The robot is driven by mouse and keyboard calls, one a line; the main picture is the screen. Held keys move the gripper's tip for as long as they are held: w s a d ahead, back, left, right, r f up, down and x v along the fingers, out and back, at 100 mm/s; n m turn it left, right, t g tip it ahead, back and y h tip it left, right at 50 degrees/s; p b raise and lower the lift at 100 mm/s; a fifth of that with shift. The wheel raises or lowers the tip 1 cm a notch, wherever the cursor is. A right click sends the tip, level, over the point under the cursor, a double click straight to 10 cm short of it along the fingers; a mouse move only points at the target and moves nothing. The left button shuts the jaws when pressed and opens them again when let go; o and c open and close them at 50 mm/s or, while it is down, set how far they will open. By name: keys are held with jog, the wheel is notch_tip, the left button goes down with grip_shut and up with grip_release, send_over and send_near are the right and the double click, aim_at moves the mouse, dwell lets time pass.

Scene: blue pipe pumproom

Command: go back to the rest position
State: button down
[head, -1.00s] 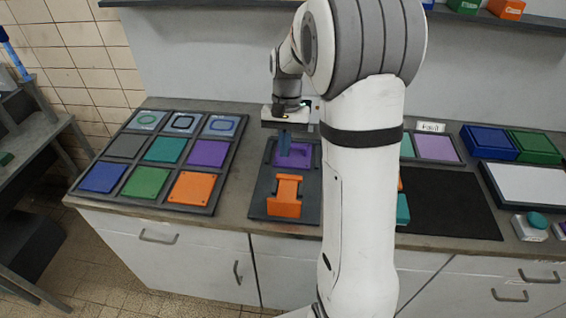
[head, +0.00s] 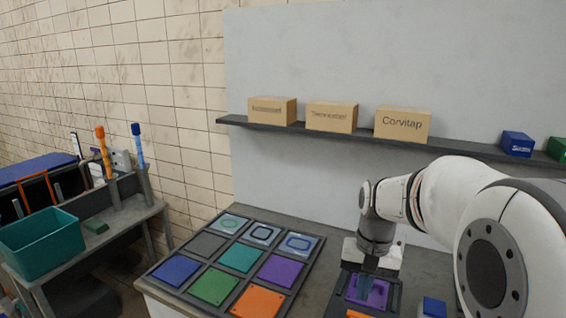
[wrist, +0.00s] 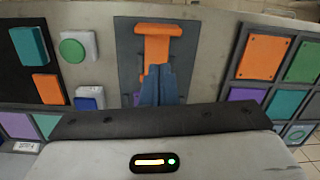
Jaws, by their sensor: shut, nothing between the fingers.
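My gripper (head: 369,285) points down above the dark fixture plate with the purple pad (head: 378,293) in the head view. The fingers are together with nothing between them. In the wrist view the bluish fingertips (wrist: 159,72) show closed over the dark plate (wrist: 128,58), just beside the orange bracket (wrist: 158,38). My fingers and palm hide most of the purple pad there. I cannot tell the gap between the fingertips and the plate.
A tray of coloured tiles (head: 225,237) lies left of my gripper. A shelf (head: 365,138) with cardboard boxes (head: 332,116) runs along the back panel. A side table at left holds a teal bin (head: 42,245). The wrist view shows a green button (wrist: 73,50) and a teal block (wrist: 30,45).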

jog(key=s+a+n+t, duration=0.1)
jog(key=s+t, duration=0.1)
jog(key=s, duration=0.5)
jog(key=s+a+r+n+t, duration=0.1)
jog(key=s+n, duration=0.1)
jog(key=s, duration=0.4)
jog(key=shift+s+a+n+t+h, duration=0.3)
jog(key=shift+s+t, duration=0.1)
jog(key=c, duration=2.1)
grip_release()
